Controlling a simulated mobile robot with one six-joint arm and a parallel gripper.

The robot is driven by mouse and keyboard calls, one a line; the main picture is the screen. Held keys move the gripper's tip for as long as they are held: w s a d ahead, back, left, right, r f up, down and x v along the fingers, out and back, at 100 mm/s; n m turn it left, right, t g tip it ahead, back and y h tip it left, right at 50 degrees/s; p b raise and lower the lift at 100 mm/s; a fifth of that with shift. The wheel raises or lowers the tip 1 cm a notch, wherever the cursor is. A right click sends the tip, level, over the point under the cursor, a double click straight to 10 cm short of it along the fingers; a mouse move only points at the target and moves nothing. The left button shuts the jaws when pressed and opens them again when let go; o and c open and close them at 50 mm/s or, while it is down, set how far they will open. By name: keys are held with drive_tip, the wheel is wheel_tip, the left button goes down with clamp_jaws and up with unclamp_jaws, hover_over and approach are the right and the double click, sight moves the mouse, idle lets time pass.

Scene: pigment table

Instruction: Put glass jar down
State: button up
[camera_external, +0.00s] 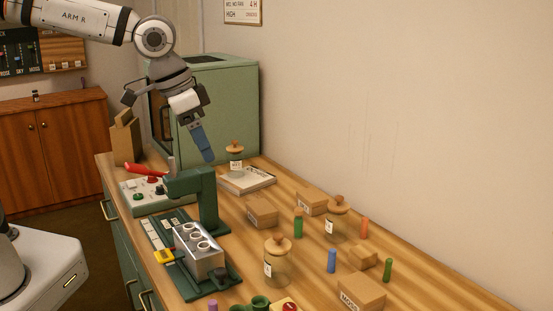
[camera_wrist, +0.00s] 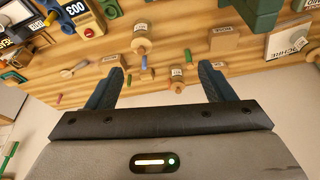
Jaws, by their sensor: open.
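Three glass jars with wooden lids stand upright on the wooden table. One glass jar (camera_external: 236,164) stands at the back, by a pale flat slab. Another jar (camera_external: 336,224) is at the middle right and a third jar (camera_external: 277,265) is at the front. Two jars also show in the wrist view, one at the upper left (camera_wrist: 142,46) and one at the centre (camera_wrist: 177,76). My gripper (camera_external: 208,158) is in the air left of the back jar, its blue fingers pointing down. In the wrist view, the fingers (camera_wrist: 160,72) are spread apart with nothing held between them.
A green stand (camera_external: 208,195) rises just below my gripper, with a metal block (camera_external: 200,252) in front. The pale slab (camera_external: 247,181) lies near the back jar. Several boxes (camera_external: 361,291) and coloured sticks clutter the right side. A green cabinet (camera_external: 216,100) stands behind.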

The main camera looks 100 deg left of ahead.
drive_tip(key=s+d+f+m+h, duration=0.1)
drive_tip(key=s+d+f+m, duration=0.1)
drive_tip(key=s+d, duration=0.7)
drive_tip(key=s+d+f+m+h, duration=0.1)
drive_tip(key=s+d+f+m, duration=0.2)
drive_tip(key=s+d, duration=0.6)
drive_tip(key=d+m, duration=0.1)
drive_tip(key=d, duration=0.3)
drive_tip(key=shift+s+d+f+m, duration=0.15)
drive_tip(key=shift+d+f+m, duration=0.2)
drive_tip(key=shift+d+m, duration=0.05)
drive_tip(key=shift+o, duration=0.3)
drive_tip(key=shift+a, duration=0.1)
